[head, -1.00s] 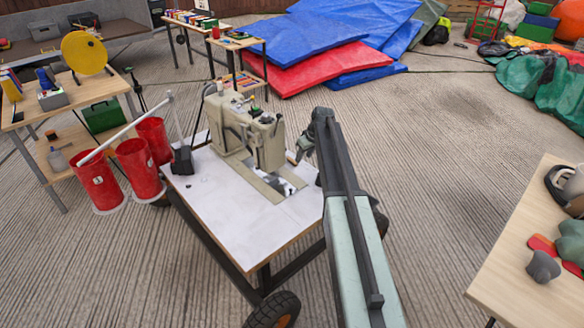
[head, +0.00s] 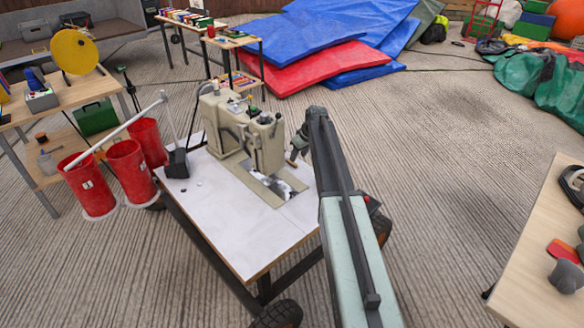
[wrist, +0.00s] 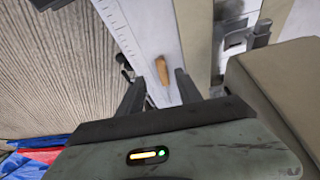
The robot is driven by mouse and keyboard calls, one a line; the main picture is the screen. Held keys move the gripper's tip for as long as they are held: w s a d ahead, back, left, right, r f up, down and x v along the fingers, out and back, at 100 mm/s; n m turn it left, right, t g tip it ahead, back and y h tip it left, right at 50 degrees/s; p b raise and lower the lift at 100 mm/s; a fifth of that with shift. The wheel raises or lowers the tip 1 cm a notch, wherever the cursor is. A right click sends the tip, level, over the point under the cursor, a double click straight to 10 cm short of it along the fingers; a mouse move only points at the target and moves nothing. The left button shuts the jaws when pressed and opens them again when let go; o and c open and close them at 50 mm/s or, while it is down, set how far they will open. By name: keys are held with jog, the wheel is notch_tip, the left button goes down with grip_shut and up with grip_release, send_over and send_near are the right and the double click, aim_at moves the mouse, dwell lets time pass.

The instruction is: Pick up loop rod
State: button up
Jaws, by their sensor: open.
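What looks like the loop rod (wrist: 162,72) shows in the wrist view as a short tool with an orange-brown wooden handle and a thin pale tip. It lies on the white tabletop of the sewing table (head: 215,210), beside a ruler-like strip. In the head view a small brown bit (head: 293,160) by the table's far right edge seems to be its handle. My gripper (wrist: 159,78) is open and empty. Its two dark fingers point towards the tool, which appears between and just beyond their tips. In the head view my arm partly hides the gripper.
A beige sewing machine (head: 245,130) stands on the table close left of my gripper. A wooden table (head: 540,255) is at the right. Open ribbed floor (head: 440,150) lies between.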

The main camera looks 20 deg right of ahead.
aim_at(295, 164)
jog(key=b+x, duration=0.5)
jog(key=shift+s+a+f, duration=0.1)
jog(key=shift+s+f, duration=0.1)
jog(key=shift+f, duration=0.1)
jog(key=shift+r, duration=0.2)
grip_shut()
